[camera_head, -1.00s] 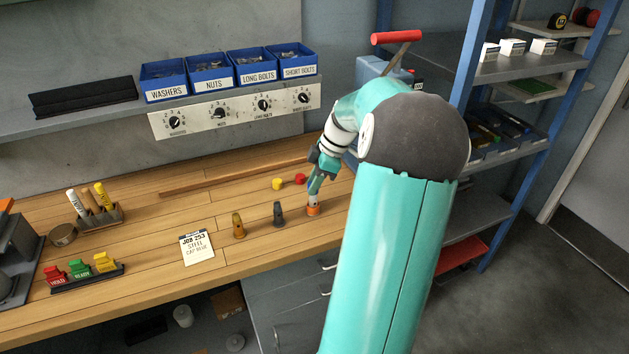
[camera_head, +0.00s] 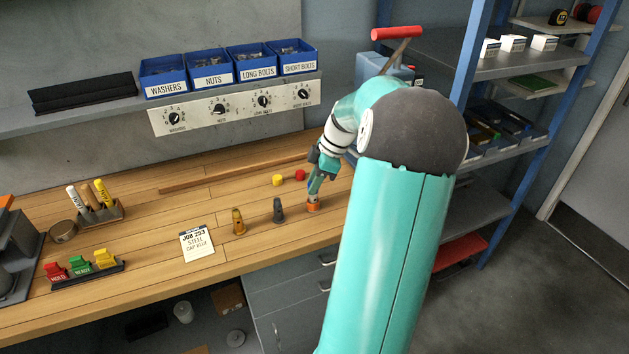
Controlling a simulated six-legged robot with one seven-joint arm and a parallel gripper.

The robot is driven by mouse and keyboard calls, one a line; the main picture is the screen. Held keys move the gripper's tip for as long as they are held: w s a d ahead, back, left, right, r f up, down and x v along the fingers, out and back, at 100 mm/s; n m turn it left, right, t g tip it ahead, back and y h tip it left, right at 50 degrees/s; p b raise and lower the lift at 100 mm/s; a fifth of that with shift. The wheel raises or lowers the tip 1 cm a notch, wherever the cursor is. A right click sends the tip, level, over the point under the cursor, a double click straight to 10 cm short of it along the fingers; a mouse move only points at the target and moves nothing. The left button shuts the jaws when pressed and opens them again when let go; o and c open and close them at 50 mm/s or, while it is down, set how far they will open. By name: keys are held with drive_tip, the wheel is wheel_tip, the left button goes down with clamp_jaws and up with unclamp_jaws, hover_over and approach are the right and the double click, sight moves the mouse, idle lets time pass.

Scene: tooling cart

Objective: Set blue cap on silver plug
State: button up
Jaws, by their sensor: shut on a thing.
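My gripper (camera_head: 314,190) points down over a small orange piece (camera_head: 313,207) at the right of the wooden bench. It is shut, but the fingers hide what is between them. I cannot tell whether the orange piece itself is gripped or only lies under the tips. A dark grey tapered plug (camera_head: 279,211) stands upright just left of it, and a brass-coloured plug (camera_head: 238,222) further left. I cannot make out a blue cap or a clearly silver plug. A yellow cap (camera_head: 278,180) and a red cap (camera_head: 300,175) lie behind the plugs.
A job card (camera_head: 196,243) reading steel and cap blue lies left of the plugs. A marker stand (camera_head: 97,216) and a rack of coloured tags (camera_head: 86,272) are at the left. A wooden strip (camera_head: 225,176) runs behind the caps.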

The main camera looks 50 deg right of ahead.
idle(0.3)
drive_tip(key=o, duration=1.5)
drive_tip(key=shift+r, duration=3.45)
